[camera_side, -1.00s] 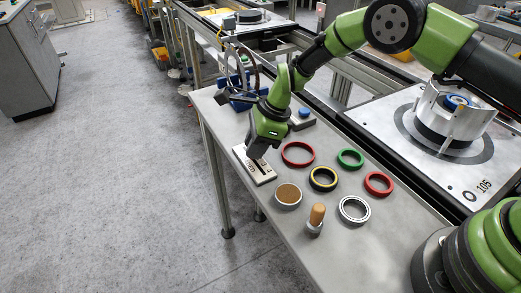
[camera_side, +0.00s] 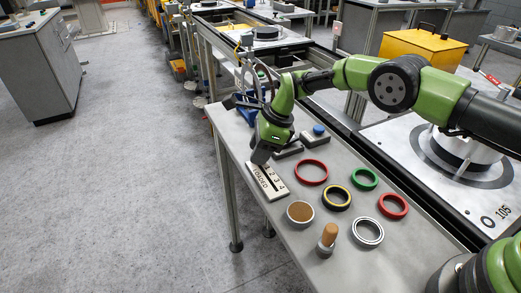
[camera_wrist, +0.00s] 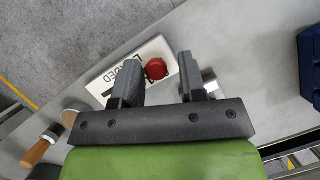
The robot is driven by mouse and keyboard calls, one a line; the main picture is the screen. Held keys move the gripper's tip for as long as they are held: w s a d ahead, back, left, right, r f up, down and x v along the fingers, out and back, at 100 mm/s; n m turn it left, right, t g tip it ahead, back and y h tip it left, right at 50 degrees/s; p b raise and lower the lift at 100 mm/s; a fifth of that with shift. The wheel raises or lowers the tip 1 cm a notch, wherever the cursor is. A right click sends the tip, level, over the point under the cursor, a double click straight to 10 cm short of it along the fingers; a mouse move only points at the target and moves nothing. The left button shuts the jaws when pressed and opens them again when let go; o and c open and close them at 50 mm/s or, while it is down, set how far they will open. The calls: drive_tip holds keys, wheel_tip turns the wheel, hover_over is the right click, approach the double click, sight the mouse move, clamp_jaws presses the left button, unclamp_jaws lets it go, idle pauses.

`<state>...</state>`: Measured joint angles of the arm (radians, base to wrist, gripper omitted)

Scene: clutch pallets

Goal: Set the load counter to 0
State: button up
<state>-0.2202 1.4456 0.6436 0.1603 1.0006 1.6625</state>
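The load counter is a white plate (camera_side: 271,190) with a slot, the word LOADED and printed digits, lying flat near the table's left edge. It also shows in the wrist view (camera_wrist: 103,88), with a red round knob (camera_wrist: 156,70) on it. My gripper (camera_side: 261,160) is over the far end of the plate and hides that end and the knob in the side view. In the wrist view my gripper (camera_wrist: 160,62) is open, its two fingers on either side of the knob with gaps. Which digit the knob stands at is hidden.
Red (camera_side: 311,172), black-yellow (camera_side: 337,198), green (camera_side: 364,179) and silver (camera_side: 367,233) rings lie to the right on the table. A brown-topped disc (camera_side: 300,213) and a wooden-handled tool (camera_side: 328,238) stand nearer. A blue-button box (camera_side: 316,134) and blue bin (camera_side: 246,112) are behind.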

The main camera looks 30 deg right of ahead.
drive_tip(key=shift+o, duration=0.5)
drive_tip(key=shift+d, duration=0.1)
drive_tip(key=v, duration=1)
drive_tip(key=s+d+r+n+t+h, duration=0.1)
drive_tip(key=s+d+r+n, duration=0.3)
drive_tip(key=r, duration=0.5)
drive_tip(key=s+d+r+n+t, duration=0.15)
drive_tip(key=s+r+n, duration=0.25)
drive_tip(key=s+r, duration=0.4)
drive_tip(key=s+d+r+n+t, duration=0.1)
drive_tip(key=s+d+n, duration=0.1)
drive_tip(key=s+n, duration=0.3)
drive_tip(key=s+d+r+n+t+h, duration=0.1)
drive_tip(key=s+n, duration=0.4)
drive_tip(key=s, duration=0.8)
drive_tip(key=shift+d+t, duration=0.35)
drive_tip(key=shift+t, duration=0.1)
drive_tip(key=shift+s+r, duration=0.15)
